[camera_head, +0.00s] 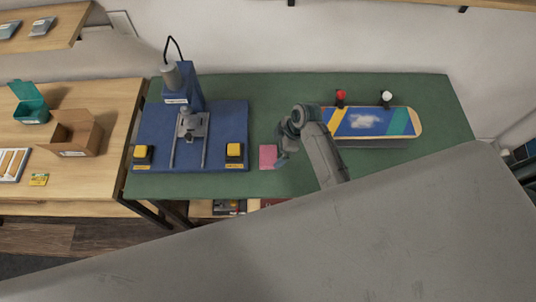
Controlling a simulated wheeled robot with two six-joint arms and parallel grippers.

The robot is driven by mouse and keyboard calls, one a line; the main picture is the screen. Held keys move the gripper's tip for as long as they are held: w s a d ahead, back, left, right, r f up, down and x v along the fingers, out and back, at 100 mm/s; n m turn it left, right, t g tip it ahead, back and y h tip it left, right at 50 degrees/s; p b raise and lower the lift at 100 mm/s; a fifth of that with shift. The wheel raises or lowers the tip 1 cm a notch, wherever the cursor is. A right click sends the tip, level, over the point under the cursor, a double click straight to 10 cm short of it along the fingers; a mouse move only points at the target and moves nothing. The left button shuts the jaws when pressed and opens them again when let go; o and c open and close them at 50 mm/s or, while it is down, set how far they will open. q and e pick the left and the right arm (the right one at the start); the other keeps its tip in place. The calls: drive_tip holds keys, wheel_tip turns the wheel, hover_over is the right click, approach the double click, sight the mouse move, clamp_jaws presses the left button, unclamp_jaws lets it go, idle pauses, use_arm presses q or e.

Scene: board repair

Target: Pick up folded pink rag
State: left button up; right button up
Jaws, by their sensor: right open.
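The folded pink rag (267,155) lies flat on the green workbench top (276,90), just right of the blue press machine. My right gripper (281,158) is at the rag's right edge and overlaps it in the picture. It is open with nothing seen in it. I cannot tell whether it touches the rag. My right arm hides the bench to the right of the rag. My left gripper is not in view.
A blue press (225,115) with yellow buttons stands left of the rag. A wooden table (95,95) at left holds a cardboard box (77,135) and a teal bin (29,104).

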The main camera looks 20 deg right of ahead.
sight(272, 155)
drive_tip(key=shift+w+a+f, duration=0.1)
drive_tip(key=shift+a+f, duration=0.05)
drive_tip(key=shift+f, duration=0.15)
drive_tip(key=p+x, duration=0.2)
drive_tip(key=x, duration=0.1)
drive_tip(key=shift+a+f, duration=0.2)
drive_tip(key=shift+f, duration=0.5)
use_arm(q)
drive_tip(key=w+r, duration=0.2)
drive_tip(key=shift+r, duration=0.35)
use_arm(e)
drive_tip(key=c, duration=0.9)
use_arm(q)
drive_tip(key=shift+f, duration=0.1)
